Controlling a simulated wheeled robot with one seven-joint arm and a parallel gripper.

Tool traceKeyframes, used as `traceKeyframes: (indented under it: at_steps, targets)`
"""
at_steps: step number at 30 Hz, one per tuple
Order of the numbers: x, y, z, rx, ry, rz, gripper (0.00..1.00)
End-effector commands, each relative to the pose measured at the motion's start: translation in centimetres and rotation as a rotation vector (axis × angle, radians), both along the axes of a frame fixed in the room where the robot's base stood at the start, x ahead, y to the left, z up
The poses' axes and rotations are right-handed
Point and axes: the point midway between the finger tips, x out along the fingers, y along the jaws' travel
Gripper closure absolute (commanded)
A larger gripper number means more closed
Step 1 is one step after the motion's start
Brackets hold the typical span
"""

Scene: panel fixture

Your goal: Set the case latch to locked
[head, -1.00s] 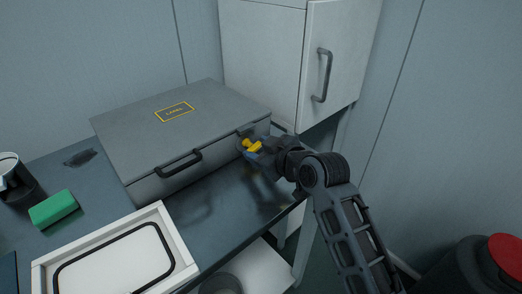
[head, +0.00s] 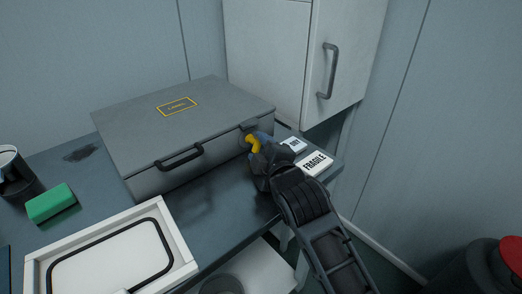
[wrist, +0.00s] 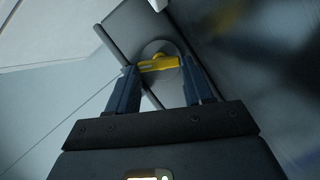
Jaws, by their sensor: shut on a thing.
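The grey case (head: 180,122) lies closed on the dark bench, with a yellow-framed label on its lid and a dark handle (head: 179,157) on its front. The yellow latch (head: 253,143) is on the right part of the case's front face. In the wrist view the latch (wrist: 158,64) is a yellow bar on a round grey disc (wrist: 163,55), lying crosswise between my fingertips. My gripper (wrist: 161,75) is shut on the latch. In the head view my gripper (head: 259,146) partly covers the latch, and its exact turn is hard to read there.
A white tray (head: 186,262) with a black outline, a green sponge (head: 51,203) and a mug (head: 10,165) are on the left. Cards (head: 316,163), one reading FRAGILE, lie right of my gripper. A white cabinet (head: 270,60) stands behind.

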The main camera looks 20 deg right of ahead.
Motion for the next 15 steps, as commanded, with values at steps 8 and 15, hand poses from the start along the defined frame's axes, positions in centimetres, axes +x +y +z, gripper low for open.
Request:
traceKeyframes:
  at_steps: [8,15]
  targets:
    - [-0.05,0.08,-0.23,-0.069,-0.021,0.001,0.79]
    - [-0.04,0.08,-0.21,-0.08,-0.024,0.001,0.79]
